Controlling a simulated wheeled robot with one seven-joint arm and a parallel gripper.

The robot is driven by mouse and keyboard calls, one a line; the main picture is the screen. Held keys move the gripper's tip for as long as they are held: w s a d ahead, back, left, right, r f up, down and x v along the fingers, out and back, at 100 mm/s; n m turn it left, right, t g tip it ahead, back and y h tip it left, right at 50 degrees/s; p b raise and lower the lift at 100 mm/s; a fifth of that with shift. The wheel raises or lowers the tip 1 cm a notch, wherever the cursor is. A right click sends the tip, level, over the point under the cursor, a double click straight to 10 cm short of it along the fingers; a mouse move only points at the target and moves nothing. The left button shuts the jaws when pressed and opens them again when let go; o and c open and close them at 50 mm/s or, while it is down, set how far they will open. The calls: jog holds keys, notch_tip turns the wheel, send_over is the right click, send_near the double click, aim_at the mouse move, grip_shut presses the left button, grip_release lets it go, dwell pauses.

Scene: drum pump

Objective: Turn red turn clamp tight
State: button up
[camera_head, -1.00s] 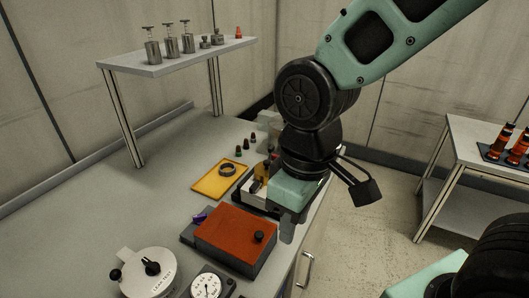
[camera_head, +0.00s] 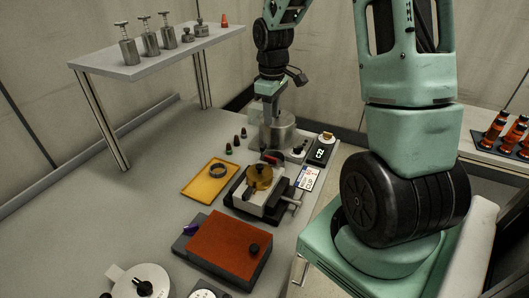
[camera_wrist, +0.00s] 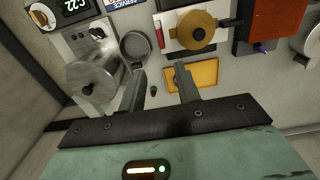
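A small red piece (camera_head: 271,158), which may be the red turn clamp, sits beside the brass round body (camera_head: 258,177) on the pale fixture. In the wrist view a red bar (camera_wrist: 159,34) stands at the edge of that fixture, near the brass disc (camera_wrist: 195,31). I cannot tell how far it is turned. My gripper (camera_head: 265,117) is at the back of the bench, pointing down by the metal pot (camera_head: 282,133), apart from the red piece. In the wrist view my gripper (camera_wrist: 161,82) has its two fingers spread with nothing held between them.
A yellow tray (camera_head: 196,188) with a dark ring lies left of the fixture. An orange-red box (camera_head: 229,246) stands in front. Several small dark cones stand behind the tray. A shelf (camera_head: 150,60) with metal weights stands at the left. Bare bench lies left of the tray.

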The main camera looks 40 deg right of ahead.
aim_at(271, 157)
notch_tip(271, 157, down, 15)
jog(key=p, duration=0.2)
jog(key=shift+f+p, duration=0.2)
jog(key=shift+p, duration=0.1)
grip_shut()
